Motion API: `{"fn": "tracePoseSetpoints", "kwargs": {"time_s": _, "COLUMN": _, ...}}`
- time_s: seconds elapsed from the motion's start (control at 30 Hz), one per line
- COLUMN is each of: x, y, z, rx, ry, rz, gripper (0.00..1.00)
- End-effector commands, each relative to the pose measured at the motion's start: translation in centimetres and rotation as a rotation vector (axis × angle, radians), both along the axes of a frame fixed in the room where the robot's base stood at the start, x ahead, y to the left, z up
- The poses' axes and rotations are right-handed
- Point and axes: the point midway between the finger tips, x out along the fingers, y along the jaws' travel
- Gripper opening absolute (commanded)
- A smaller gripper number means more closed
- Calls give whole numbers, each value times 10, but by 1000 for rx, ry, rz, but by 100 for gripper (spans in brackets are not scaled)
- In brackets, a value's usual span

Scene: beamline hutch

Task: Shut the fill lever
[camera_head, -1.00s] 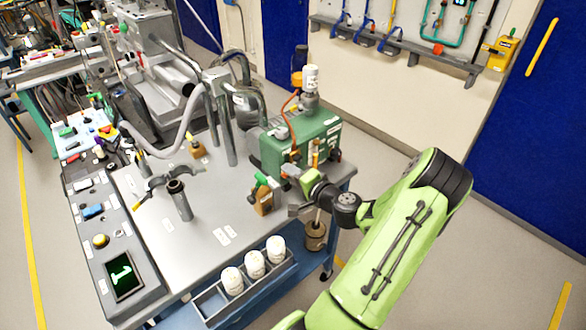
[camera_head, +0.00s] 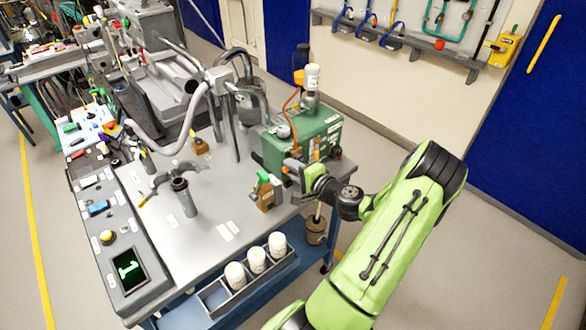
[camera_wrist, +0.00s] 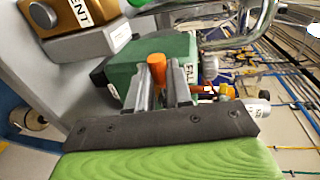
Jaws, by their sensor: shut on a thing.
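The green box (camera_head: 318,128) stands at the right rear corner of the grey table. In the wrist view, its face (camera_wrist: 178,48) carries a label (camera_wrist: 222,91) that seems to read FILL. An orange lever end (camera_wrist: 157,68), which I take to be the fill lever, sits between the fingers of my gripper (camera_wrist: 162,84). My gripper is shut on it, beside the front of the box. In the head view my gripper (camera_head: 292,172) covers most of the lever, so its angle is hard to tell.
A brass block with a green handle (camera_head: 265,192) and a VENT label (camera_wrist: 82,12) stands close to my gripper. White bottles sit in a rack (camera_head: 214,296) at the front edge. The table's middle (camera_head: 225,215) is mostly clear.

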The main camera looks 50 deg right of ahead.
Motion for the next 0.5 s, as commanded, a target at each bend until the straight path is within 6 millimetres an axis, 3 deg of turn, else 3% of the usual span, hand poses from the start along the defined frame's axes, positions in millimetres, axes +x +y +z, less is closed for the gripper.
{"fn": "tracePoseSetpoints", "kwargs": {"time_s": 0.03, "x": 0, "y": 0, "z": 1, "rx": 1, "ry": -4, "rz": -1, "gripper": 23}}
{"fn": "tracePoseSetpoints", "kwargs": {"time_s": 0.2, "x": 0, "y": 0, "z": 1, "rx": 0, "ry": -3, "rz": -1, "gripper": 45}}
{"fn": "tracePoseSetpoints", "kwargs": {"time_s": 0.5, "x": -4, "y": 0, "z": 1, "rx": 1, "ry": 0, "rz": -1, "gripper": 45}}
